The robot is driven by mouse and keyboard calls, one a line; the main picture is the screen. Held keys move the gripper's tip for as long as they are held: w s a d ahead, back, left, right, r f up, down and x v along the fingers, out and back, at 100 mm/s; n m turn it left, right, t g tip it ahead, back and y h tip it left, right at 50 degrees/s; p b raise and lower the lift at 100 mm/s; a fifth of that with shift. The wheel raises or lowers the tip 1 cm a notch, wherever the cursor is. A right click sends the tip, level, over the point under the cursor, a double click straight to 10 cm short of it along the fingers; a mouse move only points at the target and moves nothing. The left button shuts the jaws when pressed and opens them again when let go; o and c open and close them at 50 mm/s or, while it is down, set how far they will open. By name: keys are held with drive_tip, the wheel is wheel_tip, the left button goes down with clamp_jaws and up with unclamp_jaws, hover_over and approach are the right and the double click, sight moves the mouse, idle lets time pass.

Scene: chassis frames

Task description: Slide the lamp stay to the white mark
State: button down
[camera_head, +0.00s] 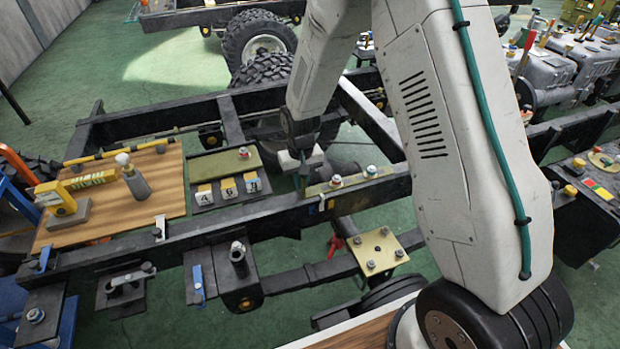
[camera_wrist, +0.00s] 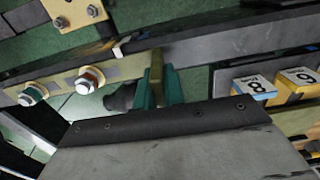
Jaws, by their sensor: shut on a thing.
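The lamp stay appears to be a brass strip (camera_head: 354,181) with two bolts, lying along the dark frame rail. In the wrist view the strip (camera_wrist: 125,69) runs leftward from an upright tab at its end. My gripper (camera_head: 303,180) is over the strip's left end in the head view. In the wrist view its teal fingers (camera_wrist: 157,90) are shut on the tab, one on each side. A small white mark (camera_wrist: 119,48) shows on the rail edge beside the strip, left of my fingers. It seems to show in the head view (camera_head: 331,203) on the rail's near face.
Numbered blocks (camera_head: 228,189) stand in a row left of my gripper, by an olive plate (camera_head: 226,164). A wooden board (camera_head: 110,203) with yellow fixtures lies further left. A square brass plate (camera_head: 379,252) with bolts is in front of the rail. My arm hides part of the right side.

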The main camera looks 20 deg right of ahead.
drive_tip(key=shift+a, duration=0.1)
drive_tip(key=c, duration=1.5)
unclamp_jaws()
drive_tip(key=shift+r, duration=0.1)
wheel_tip(320, 180, up, 8)
drive_tip(key=shift+f, duration=0.15)
drive_tip(key=shift+s, duration=0.1)
drive_tip(key=shift+t, duration=0.7)
drive_tip(key=s+d+r, duration=0.2)
drive_tip(key=s+r, duration=0.6)
drive_tip(key=s, duration=0.3)
drive_tip(key=s+d+r, duration=0.2)
drive_tip(key=s+r, duration=0.6)
drive_tip(key=s, duration=0.2)
drive_tip(key=s+d+r, duration=0.2)
drive_tip(key=s+r, duration=0.5)
drive_tip(key=s, duration=0.4)
drive_tip(key=shift+s+d+r, duration=0.1)
drive_tip(key=shift+s+r, duration=0.25)
drive_tip(key=shift+r, duration=0.05)
